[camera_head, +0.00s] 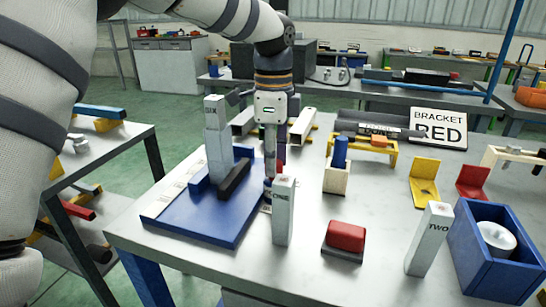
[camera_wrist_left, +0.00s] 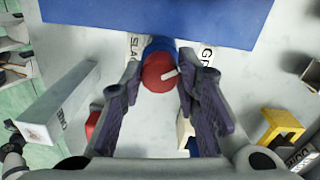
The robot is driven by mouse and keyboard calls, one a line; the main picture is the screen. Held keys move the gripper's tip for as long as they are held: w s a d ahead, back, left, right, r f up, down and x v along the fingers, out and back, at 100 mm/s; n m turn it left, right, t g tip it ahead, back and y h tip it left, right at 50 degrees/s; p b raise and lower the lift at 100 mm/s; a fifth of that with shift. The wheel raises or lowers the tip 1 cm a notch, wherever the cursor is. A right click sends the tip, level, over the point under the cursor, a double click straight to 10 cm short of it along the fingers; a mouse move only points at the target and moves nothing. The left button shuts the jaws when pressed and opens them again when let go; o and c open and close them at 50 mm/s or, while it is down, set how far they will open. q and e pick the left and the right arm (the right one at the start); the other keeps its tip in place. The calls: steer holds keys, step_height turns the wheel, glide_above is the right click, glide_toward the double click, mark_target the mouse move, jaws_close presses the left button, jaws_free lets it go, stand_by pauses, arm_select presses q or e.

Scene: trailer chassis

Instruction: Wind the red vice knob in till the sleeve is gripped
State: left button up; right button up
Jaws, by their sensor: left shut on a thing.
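The red vice knob (camera_wrist_left: 158,72) sits between the two fingers of my left gripper (camera_wrist_left: 157,88) in the left wrist view, with a pale mark on its face and a blue part behind it. In the head view my left gripper (camera_head: 270,172) points down at the front right of the blue vice base (camera_head: 200,222) and mostly hides the knob. The vice has a black jaw bar (camera_head: 235,179). A grey post marked SIX (camera_head: 217,140) stands upright by the blue jaws. I cannot tell which part is the sleeve, nor any jaw gap. My right gripper is not in view.
A grey block marked ONE (camera_head: 283,212) stands close in front of my left gripper. A red-topped box (camera_head: 345,238), a block marked TWO (camera_head: 428,240) and a blue box (camera_head: 500,262) stand to the right. Labels reading SLACK and GRIP flank the knob.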

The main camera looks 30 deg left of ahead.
arm_select(q)
steer(key=shift+m, duration=0.3)
steer(key=o, duration=1.2)
steer(key=shift+c, duration=0.2)
step_height(320, 180, up, 12)
steer(key=shift+w, duration=0.15)
